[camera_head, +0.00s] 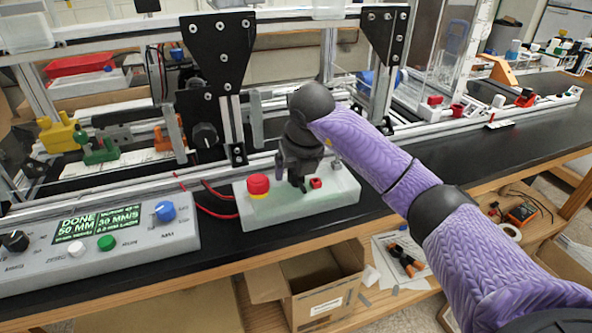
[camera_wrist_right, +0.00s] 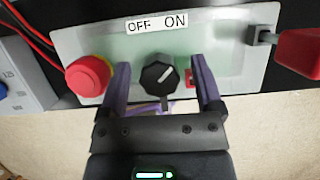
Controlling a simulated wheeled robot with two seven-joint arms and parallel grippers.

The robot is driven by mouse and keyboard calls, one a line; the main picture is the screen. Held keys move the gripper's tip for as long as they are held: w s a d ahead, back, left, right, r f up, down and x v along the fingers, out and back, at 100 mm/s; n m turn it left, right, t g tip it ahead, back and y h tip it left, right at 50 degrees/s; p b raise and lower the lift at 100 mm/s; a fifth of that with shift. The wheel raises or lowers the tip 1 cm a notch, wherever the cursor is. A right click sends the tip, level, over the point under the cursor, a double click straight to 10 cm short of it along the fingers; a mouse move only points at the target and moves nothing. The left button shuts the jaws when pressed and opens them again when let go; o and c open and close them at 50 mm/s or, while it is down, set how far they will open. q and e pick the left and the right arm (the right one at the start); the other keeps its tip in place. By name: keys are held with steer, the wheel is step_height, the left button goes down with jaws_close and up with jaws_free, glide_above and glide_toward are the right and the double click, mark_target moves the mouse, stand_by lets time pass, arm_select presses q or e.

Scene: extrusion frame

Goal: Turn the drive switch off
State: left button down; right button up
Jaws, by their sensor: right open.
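The drive switch is a black rotary knob (camera_wrist_right: 158,74) on a pale switch box (camera_head: 337,190), under a label (camera_wrist_right: 157,23) reading OFF and ON. Its white pointer line slants up and right, toward ON. My right gripper (camera_head: 292,183) comes down over the box in the head view. In the right wrist view the open fingers (camera_wrist_right: 160,80) stand on either side of the knob, with visible gaps; I cannot tell whether the tips reach its depth. In the head view the gripper largely hides the knob. My left gripper is not in view.
A red mushroom button (camera_head: 258,185) sits left of the knob. A small red part (camera_head: 316,183) is close on its right. A control panel (camera_head: 95,245) with a lit display reading DONE stands to the left. The aluminium frame (camera_head: 130,180) runs behind the box.

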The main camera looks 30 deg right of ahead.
jaws_close()
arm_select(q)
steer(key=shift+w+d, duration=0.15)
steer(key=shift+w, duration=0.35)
